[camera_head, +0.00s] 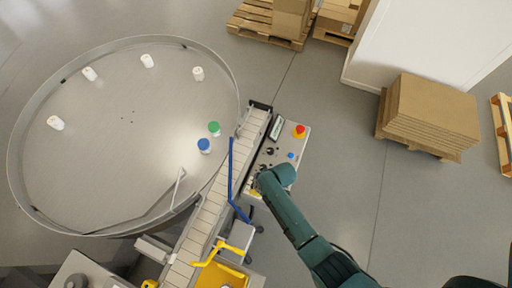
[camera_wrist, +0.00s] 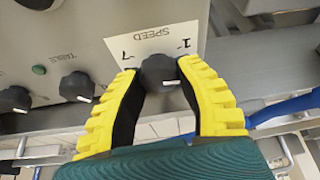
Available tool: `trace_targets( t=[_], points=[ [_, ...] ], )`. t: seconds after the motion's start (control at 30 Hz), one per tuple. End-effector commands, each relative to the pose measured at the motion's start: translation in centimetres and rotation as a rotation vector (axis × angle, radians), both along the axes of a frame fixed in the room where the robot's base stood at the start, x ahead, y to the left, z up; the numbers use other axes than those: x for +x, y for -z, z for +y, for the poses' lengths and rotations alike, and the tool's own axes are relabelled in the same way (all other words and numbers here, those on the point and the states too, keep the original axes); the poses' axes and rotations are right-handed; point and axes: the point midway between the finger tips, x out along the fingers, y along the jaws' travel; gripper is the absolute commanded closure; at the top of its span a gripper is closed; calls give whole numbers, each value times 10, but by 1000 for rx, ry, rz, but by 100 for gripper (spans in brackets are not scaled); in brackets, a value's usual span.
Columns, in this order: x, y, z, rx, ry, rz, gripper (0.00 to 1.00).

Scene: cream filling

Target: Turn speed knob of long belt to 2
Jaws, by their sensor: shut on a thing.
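The control panel (camera_head: 295,157) stands beside the long belt (camera_head: 206,212) in the head view. In the wrist view, a black speed knob (camera_wrist: 159,72) sits below a white label (camera_wrist: 152,38) that reads "SPEED" upside down, with a "1" at its right end and a digit at its left end that I cannot read surely. My gripper (camera_wrist: 160,66) has its yellow fingers on both sides of this knob and is shut on it. A short white mark shows on the knob's lower right. In the head view my gripper (camera_head: 259,186) is at the panel's near end, and the knob is hidden there.
Other black knobs (camera_wrist: 76,87) and a green button (camera_wrist: 38,70) are left of my gripper in the wrist view. A red emergency button (camera_head: 299,131) is at the panel's far end. A round table (camera_head: 110,130) with several bottles stands left of the belt. A blue guide rail (camera_head: 232,180) runs close by.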

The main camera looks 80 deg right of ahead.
Motion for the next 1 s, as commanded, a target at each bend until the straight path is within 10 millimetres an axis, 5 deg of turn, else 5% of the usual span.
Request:
trace_targets(
  t=[0.27, 0.3, 0.43, 0.77, 1.0],
  points=[
    [-2, 4, 3, 6, 0, 4, 100],
    [-2, 4, 3, 6, 0, 5, 60],
    [-1, 3, 2, 5, 0, 3, 36],
    [-1, -2, 1, 1, 1, 1, 34],
    [-19, -43, 2, -2, 3, -1, 34]
  ],
)
